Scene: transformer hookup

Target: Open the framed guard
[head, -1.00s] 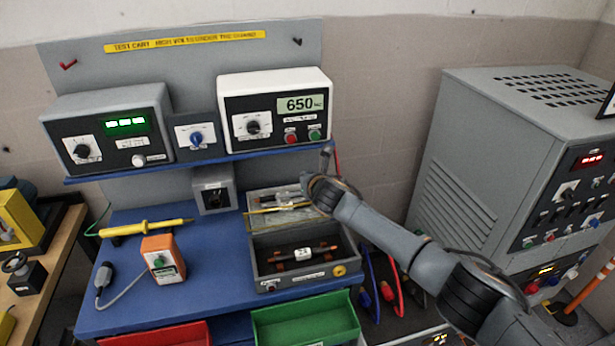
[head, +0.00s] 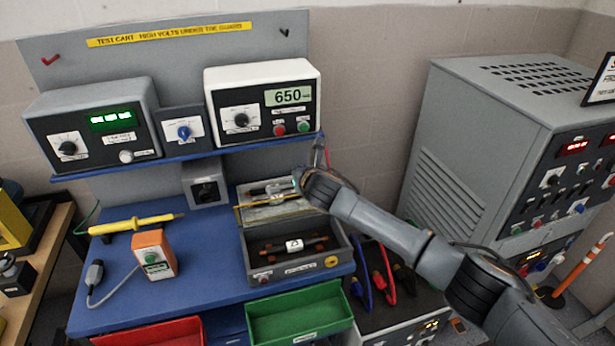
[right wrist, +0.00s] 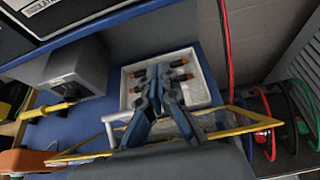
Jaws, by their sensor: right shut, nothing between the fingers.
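The framed guard (head: 262,204) is a clear panel with a thin yellow frame, at the middle of the grey box (head: 295,270) on the blue cart. The box's front compartment is uncovered and shows a labelled fuse-like part. In the right wrist view the guard's yellow frame (right wrist: 245,130) crosses low in the picture at a slant, with a pale handle (right wrist: 118,122) at left. My right gripper (head: 299,179) is at the guard's right end; its fingers (right wrist: 160,88) are closed and empty, over the rear tray. I cannot tell whether they touch the guard. My left gripper is out of view.
Black-and-orange parts lie in the pale rear tray (right wrist: 205,92). A small grey box (head: 204,185) stands behind left, below the instrument shelf (head: 190,157). Red and blue cables hang right.

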